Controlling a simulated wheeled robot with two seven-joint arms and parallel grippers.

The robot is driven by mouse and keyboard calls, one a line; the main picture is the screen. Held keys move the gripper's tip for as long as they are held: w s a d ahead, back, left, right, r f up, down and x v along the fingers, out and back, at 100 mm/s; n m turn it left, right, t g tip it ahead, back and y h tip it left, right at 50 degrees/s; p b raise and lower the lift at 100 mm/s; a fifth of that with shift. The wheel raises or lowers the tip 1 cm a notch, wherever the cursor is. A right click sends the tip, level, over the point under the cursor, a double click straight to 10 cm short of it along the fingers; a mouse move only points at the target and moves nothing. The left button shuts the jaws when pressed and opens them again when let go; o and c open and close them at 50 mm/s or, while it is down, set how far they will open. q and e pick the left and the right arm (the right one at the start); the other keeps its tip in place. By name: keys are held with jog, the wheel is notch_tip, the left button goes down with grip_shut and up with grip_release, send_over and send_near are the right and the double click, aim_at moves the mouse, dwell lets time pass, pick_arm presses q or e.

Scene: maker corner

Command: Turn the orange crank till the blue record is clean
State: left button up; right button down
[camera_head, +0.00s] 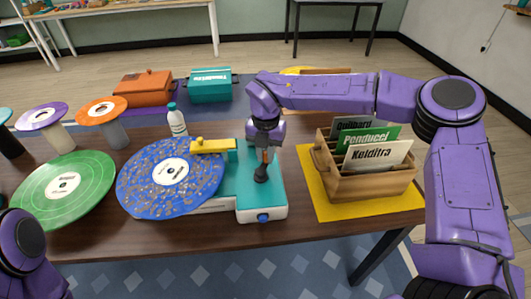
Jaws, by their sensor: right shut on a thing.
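The blue record (150,192) lies flat on the record-cleaning machine (263,206), which is teal and white. Its surface is spotted with many brownish-grey specks around a white label. A yellow arm (212,146) on a teal mount reaches over the record's far edge. My right gripper (262,172) points down over the machine's teal top, right of the record. It is shut on the orange crank (266,157), of which only a small part shows between the fingers. Part of my left arm shows at the lower left; its gripper is out of view.
A green record (65,188) lies left of the blue one. A wooden crate (370,184) with sleeves stands on a yellow mat (317,186) to the right. A bottle (177,122), purple- and orange-topped stands, and orange and teal boxes (210,86) are behind.

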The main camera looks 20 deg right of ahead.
aim_at(266, 152)
jog(key=c, duration=1)
grip_release()
notch_tip(266, 152, up, 11)
jog(key=shift+f+b, duration=0.2)
jog(key=shift+b, duration=0.2)
